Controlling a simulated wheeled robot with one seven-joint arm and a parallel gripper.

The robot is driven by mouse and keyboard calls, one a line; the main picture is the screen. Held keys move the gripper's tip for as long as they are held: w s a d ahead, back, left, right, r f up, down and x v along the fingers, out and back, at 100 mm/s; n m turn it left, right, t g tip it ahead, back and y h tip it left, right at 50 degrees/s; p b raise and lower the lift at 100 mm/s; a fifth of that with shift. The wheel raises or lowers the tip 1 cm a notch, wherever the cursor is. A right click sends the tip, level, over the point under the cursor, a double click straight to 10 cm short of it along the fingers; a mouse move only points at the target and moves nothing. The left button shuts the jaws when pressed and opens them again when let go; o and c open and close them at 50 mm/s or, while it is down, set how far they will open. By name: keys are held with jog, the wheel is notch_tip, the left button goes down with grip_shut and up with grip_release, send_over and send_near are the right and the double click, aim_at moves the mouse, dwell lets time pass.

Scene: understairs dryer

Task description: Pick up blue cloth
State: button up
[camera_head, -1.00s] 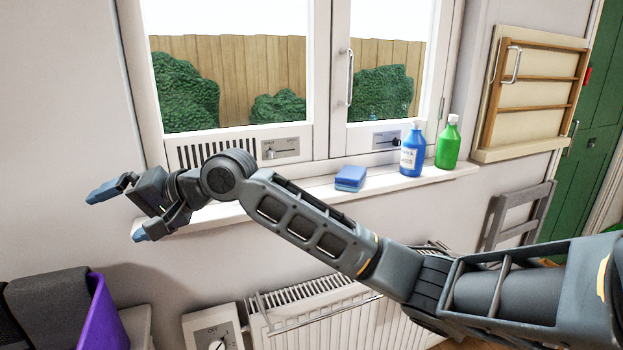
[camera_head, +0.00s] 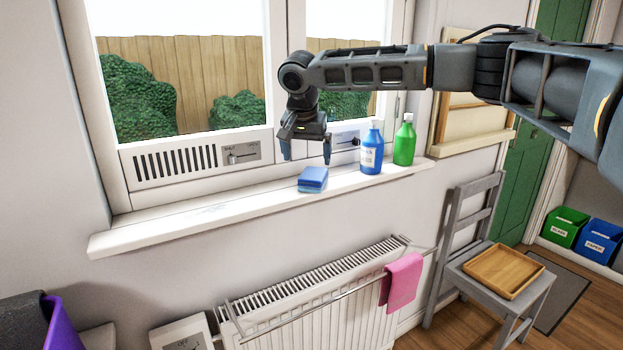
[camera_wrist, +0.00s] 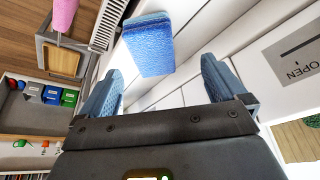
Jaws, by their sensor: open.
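The blue cloth (camera_head: 312,180) lies as a small folded block on the white windowsill, left of the blue bottle. My gripper (camera_head: 306,160) hangs above it, pointing down, with its two blue-tipped fingers spread and nothing between them. In the wrist view the blue cloth (camera_wrist: 148,45) lies beyond the fingertips, roughly in line with the gap between them. My gripper (camera_wrist: 160,85) is open and apart from the cloth.
A blue bottle (camera_head: 371,150) and a green bottle (camera_head: 405,142) stand on the windowsill (camera_head: 200,212) to the right. The window is behind. Below are a radiator (camera_head: 320,300), a pink cloth (camera_head: 402,282) and a chair with a wooden tray (camera_head: 541,268).

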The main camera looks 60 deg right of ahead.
aim_at(314, 173)
jog(key=shift+s+d, duration=0.5)
jog(key=shift+d, duration=0.05)
jog(key=shift+d+f, duration=0.15)
jog(key=shift+f, duration=0.1)
jog(key=shift+p+x, duration=0.65)
jog(key=shift+x, duration=2.85)
jog(key=shift+w, duration=0.1)
jog(key=shift+c, duration=0.4)
jog(key=shift+f, duration=0.1)
jog(key=c, duration=1.1)
jog(key=shift+o, duration=0.2)
